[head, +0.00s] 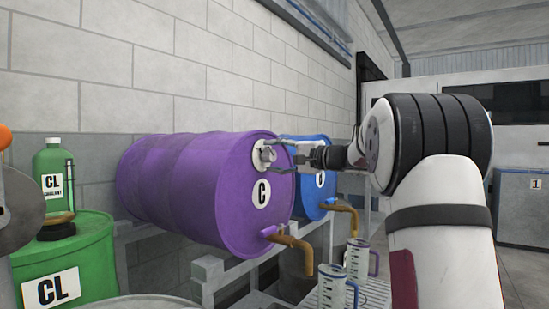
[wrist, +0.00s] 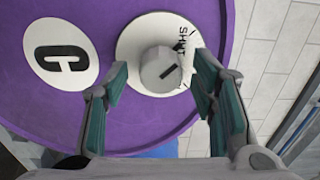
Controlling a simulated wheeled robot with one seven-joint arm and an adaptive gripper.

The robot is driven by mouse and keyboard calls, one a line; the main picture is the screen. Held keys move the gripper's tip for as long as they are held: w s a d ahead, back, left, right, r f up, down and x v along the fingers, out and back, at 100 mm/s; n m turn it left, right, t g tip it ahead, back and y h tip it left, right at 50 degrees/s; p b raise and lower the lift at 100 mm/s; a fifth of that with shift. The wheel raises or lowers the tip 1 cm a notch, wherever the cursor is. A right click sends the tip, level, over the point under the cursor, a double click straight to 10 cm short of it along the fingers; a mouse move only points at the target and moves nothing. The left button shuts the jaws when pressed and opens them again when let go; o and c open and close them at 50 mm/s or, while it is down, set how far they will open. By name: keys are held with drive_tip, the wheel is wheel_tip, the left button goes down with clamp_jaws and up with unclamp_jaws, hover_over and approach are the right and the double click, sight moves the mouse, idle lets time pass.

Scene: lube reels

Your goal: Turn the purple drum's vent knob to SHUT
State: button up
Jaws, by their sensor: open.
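The purple drum (head: 210,190), marked C, lies on its side on a rack. Its vent knob (wrist: 160,68) is a small grey knob on a round white plate (wrist: 128,45), with SHUT printed at the plate's upper right in the wrist view. A dark mark on the knob slants up to the right, below the SHUT lettering. The knob also shows on the drum's face in the head view (head: 264,154). My gripper (wrist: 159,66) is open, facing the plate, with one finger on either side of the knob and visible gaps between.
A purple tap with a brown spout (head: 292,240) sticks out below the drum's label. A blue drum (head: 308,205) lies just beyond. Clear jugs (head: 332,285) stand on a grate below. A green drum (head: 85,252) with a green bottle (head: 52,170) stands at left.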

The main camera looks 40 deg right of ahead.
drive_tip(key=v, duration=1.1)
drive_tip(key=shift+s, duration=0.3)
drive_tip(key=shift+d, duration=0.1)
